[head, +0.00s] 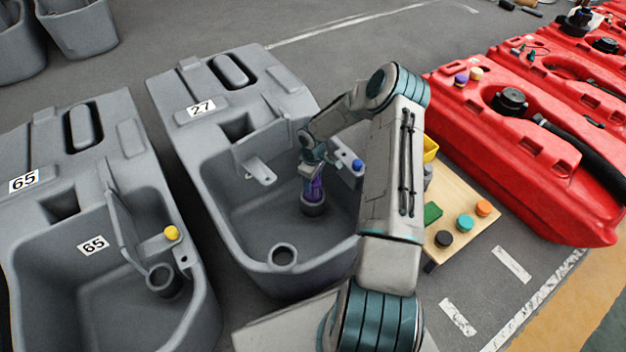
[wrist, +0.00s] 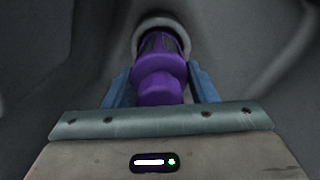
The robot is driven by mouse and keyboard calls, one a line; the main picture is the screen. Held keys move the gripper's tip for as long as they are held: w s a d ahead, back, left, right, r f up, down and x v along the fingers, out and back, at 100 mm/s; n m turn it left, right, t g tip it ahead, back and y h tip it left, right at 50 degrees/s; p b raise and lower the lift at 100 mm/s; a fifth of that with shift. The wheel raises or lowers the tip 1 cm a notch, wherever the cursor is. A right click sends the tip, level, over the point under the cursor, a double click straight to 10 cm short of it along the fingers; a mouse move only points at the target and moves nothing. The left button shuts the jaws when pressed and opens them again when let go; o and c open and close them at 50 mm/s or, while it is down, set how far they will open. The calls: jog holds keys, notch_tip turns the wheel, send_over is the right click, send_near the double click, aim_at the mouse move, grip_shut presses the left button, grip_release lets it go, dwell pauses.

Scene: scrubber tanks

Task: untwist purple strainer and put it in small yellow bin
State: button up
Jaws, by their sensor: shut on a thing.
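The purple strainer (wrist: 158,80) stands upright in a round grey socket (head: 314,205) inside the grey tank marked 27 (head: 262,232). It also shows in the head view (head: 312,190), partly covered by my gripper (head: 313,172). In the wrist view my gripper (wrist: 158,82) has its blue fingers on both sides of the strainer's knob, shut on it. The strainer's lower end is inside the pale ring of the socket. The small yellow bin (head: 430,148) shows in part behind my arm, at the edge of a wooden board; the rest of it is hidden.
The wooden board (head: 462,198) carries green, black, teal and orange caps. A blue cap (head: 357,165) sits on the tank's bracket close to my gripper. Another grey tank (head: 90,200) stands left, red tanks (head: 535,150) right. The tank walls surround my gripper.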

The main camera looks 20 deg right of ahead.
jog(key=shift+r+p, duration=1.85)
jog(key=shift+r, duration=1.05)
jog(key=shift+r+p, duration=2.15)
jog(key=shift+r, duration=0.85)
jog(key=shift+r+p, duration=2.1)
jog(key=shift+r, duration=0.9)
jog(key=shift+r+p, duration=2.1)
jog(key=shift+r, duration=0.9)
